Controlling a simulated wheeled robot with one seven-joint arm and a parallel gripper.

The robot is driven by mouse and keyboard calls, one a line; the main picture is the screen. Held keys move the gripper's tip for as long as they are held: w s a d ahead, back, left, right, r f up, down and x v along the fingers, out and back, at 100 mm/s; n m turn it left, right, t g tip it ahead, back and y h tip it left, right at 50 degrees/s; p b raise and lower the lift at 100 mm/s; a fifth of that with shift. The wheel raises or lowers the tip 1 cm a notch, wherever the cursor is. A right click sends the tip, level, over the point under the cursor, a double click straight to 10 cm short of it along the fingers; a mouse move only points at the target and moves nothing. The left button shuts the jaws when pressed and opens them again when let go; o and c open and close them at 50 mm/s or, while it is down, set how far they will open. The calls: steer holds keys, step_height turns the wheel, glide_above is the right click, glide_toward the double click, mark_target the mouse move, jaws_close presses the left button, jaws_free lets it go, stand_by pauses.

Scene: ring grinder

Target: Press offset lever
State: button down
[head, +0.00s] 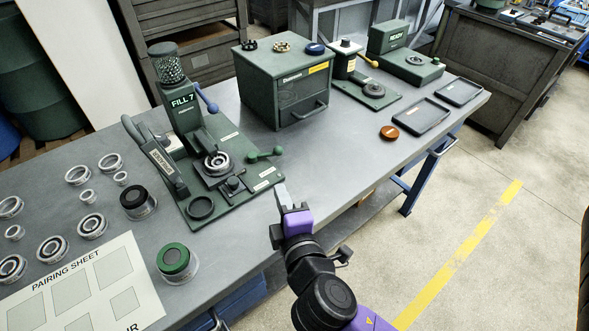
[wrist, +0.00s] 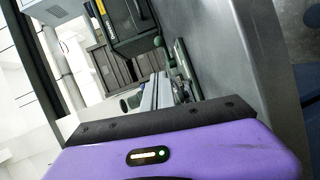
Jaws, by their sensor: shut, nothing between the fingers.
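The green bearing station (head: 225,185) with a "FILL 7" display stands on the workbench. Its levers are a thick grey-green lever (head: 155,155) with a white label at the left, a blue-knobbed lever (head: 207,98) beside the ball hopper, and a small green-knobbed lever (head: 265,153) at the right. The labels are too small for me to tell which is the offset lever. A ring assembly (head: 217,163) sits in the station's middle. My gripper (head: 282,193) is shut and empty, just off the plate's front right corner. Its fingers also show in the wrist view (wrist: 163,90).
A green cabinet (head: 285,85) stands behind and right of the station. Loose rings (head: 92,225), two capped jars (head: 175,260) and a pairing sheet (head: 85,285) lie at left. Bench surface between cabinet and front edge is clear; an orange disc (head: 389,132) and trays (head: 421,117) are farther right.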

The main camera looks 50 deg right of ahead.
steer(key=shift+s+d+f+g+h, duration=0.3)
steer(key=shift+s+d+g+h, duration=0.2)
steer(key=shift+s+d, duration=0.3)
steer(key=shift+w, duration=0.1)
steer(key=p, duration=0.3)
glide_toward(279, 153)
steer(key=x, duration=0.5)
steer(key=shift+d, duration=0.15)
steer(key=shift+x, duration=0.85)
steer(key=shift+f, duration=0.1)
steer(key=shift+n, duration=0.3)
